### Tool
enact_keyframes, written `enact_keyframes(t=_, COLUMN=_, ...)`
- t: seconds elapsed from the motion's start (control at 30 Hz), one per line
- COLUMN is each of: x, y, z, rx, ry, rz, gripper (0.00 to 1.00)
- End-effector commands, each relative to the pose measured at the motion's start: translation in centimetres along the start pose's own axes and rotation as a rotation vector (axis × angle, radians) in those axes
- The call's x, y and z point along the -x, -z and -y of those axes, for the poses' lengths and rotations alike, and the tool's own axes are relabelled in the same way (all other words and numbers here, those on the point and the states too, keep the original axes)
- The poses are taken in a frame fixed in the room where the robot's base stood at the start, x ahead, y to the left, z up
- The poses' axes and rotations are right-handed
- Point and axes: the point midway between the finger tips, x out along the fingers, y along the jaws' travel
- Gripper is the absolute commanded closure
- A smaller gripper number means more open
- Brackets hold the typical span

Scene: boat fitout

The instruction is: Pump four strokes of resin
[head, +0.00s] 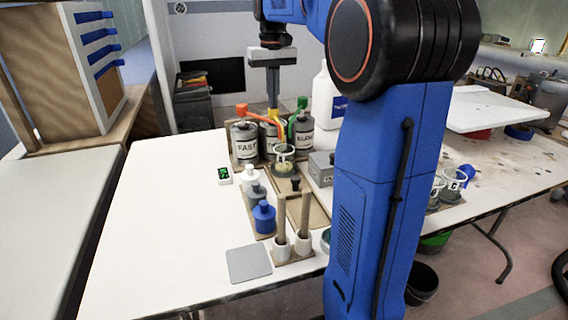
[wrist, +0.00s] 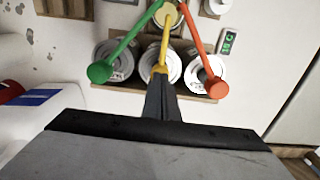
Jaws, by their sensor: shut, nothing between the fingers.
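Three metal pump cans stand in a wooden rack at the back of the table. The left can (head: 244,143) reads FAST and has an orange pump head (head: 241,110). The middle can (wrist: 158,62) has a yellow pump head (head: 272,114). The right can (head: 303,137) has a green pump head (head: 302,103). Their spouts converge over a clear cup (head: 284,152), which shows pale yellow content in the wrist view (wrist: 167,15). My gripper (head: 273,104) is shut and empty, pointing down at the yellow head. Its fingertips (wrist: 161,78) look at or just above it; contact is unclear.
A small device with a green display (head: 223,175) lies left of the rack. A white jug (head: 325,95) and a grey box (head: 321,168) stand to the right. A blue bottle (head: 263,217) and stick holders (head: 292,246) stand in front. The table's left side is clear.

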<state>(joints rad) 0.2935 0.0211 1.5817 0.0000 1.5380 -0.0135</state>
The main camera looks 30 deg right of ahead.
Motion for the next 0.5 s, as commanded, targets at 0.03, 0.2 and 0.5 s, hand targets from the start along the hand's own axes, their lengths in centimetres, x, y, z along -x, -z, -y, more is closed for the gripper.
enact_keyframes(t=0.03, x=-0.19, y=-0.01, z=0.0, rx=0.0, ry=0.0, rz=0.002, gripper=1.0)
enact_keyframes(t=0.2, x=-0.15, y=0.0, z=0.0, rx=0.0, ry=0.0, rz=0.002, gripper=1.0)
enact_keyframes(t=0.5, x=0.62, y=0.01, z=0.0, rx=0.0, ry=0.0, rz=0.002, gripper=1.0)
